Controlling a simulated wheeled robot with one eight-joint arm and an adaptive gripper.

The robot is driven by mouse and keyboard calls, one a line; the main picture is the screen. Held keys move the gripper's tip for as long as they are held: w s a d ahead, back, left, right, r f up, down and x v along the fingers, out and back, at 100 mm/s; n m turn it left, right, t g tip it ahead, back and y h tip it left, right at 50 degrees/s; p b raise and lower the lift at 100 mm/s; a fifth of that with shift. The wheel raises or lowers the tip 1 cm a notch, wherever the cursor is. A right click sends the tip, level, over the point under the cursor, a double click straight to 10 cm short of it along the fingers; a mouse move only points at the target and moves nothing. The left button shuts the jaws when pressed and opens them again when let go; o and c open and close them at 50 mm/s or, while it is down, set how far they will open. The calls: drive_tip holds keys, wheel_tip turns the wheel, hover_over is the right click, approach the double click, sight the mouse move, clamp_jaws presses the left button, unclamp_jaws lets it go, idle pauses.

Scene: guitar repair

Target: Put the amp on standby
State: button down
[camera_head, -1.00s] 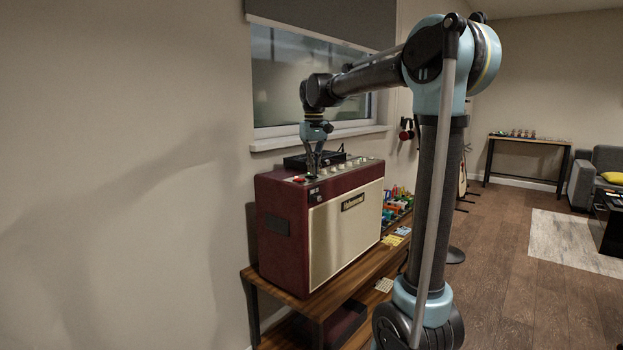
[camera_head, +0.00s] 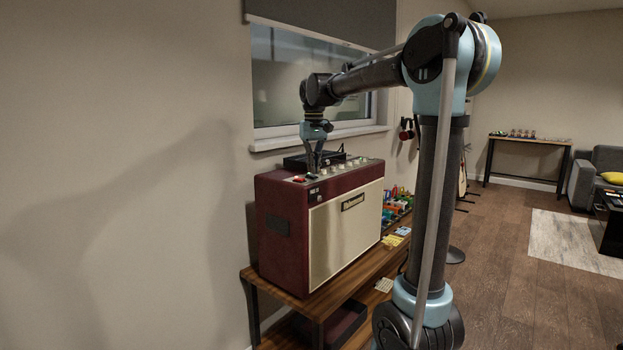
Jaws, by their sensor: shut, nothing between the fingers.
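The amp (camera_head: 347,235) is a dark red cabinet with a cream front, standing upright on a wooden bench. Its top panel carries a row of pale knobs and, near the left end, a red switch (camera_head: 299,179). My gripper (camera_head: 313,175) points down at the left part of the top panel, just right of the red switch. It is shut and holds nothing. Its tips are at or very near the panel; I cannot tell whether they touch it. Any standby switch by the fingertips is too small to make out.
A black flat device (camera_head: 296,161) is behind the gripper, near the amp's top. The wooden bench (camera_head: 318,305) also carries colourful small items (camera_head: 397,205) right of the amp. The window sill (camera_head: 270,144) and wall are close behind. Open floor lies to the right.

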sight(314, 176)
drive_tip(key=shift+r, duration=2.95)
drive_tip(key=s+d+f+m+t, duration=0.1)
drive_tip(key=s+d+f+m, duration=0.1)
drive_tip(key=s+d+f, duration=0.85)
drive_tip(key=s+d+f+m+t, duration=0.1)
drive_tip(key=s+d+f, duration=0.7)
drive_tip(key=s+f, duration=0.4)
drive_tip(key=s+d+f+m, duration=0.1)
drive_tip(key=s+d+f, duration=0.2)
drive_tip(key=s+f, duration=0.6)
drive_tip(key=shift+s+f, duration=0.15)
drive_tip(key=shift+f, duration=0.8)
drive_tip(key=shift+d, duration=0.1)
